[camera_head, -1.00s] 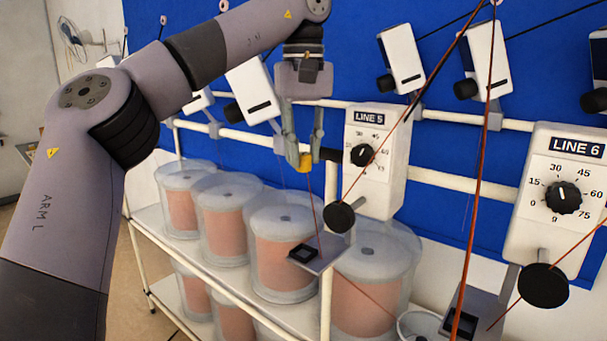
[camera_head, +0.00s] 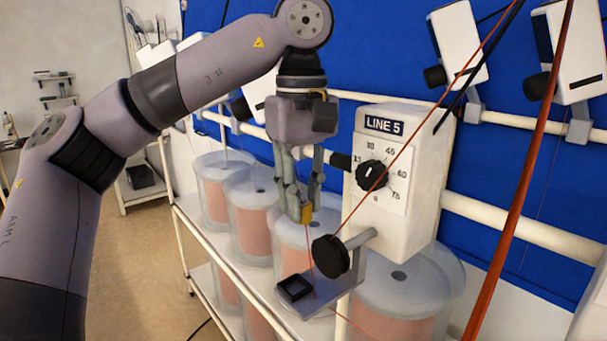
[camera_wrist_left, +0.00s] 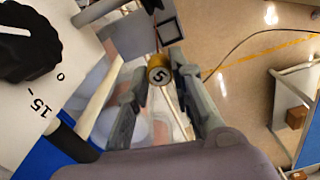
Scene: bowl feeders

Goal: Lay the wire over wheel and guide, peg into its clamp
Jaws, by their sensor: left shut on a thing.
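My left gripper (camera_head: 305,205) is shut on a small yellow peg (camera_head: 306,213), left of the LINE 5 box (camera_head: 395,190) and just above its black wheel (camera_head: 330,256). In the left wrist view the peg's round end (camera_wrist_left: 160,75), marked 5, sits between the fingertips. A thin red wire (camera_head: 310,250) runs from the peg down to the grey plate, beside the wheel, apparently not over it. A black square socket (camera_head: 294,288), perhaps the clamp, stands on that plate (camera_head: 335,295). A short black cylinder (camera_head: 341,160), perhaps the guide, juts from the box's left side. My right gripper is out of view.
Clear tubs with copper-coloured spools (camera_head: 255,230) stand on the white rack behind and below. A thick orange-red wire (camera_head: 520,190) crosses the right foreground. A thinner red wire passes before the dial (camera_head: 372,175) towards the wheel. White boxes hang on the blue wall.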

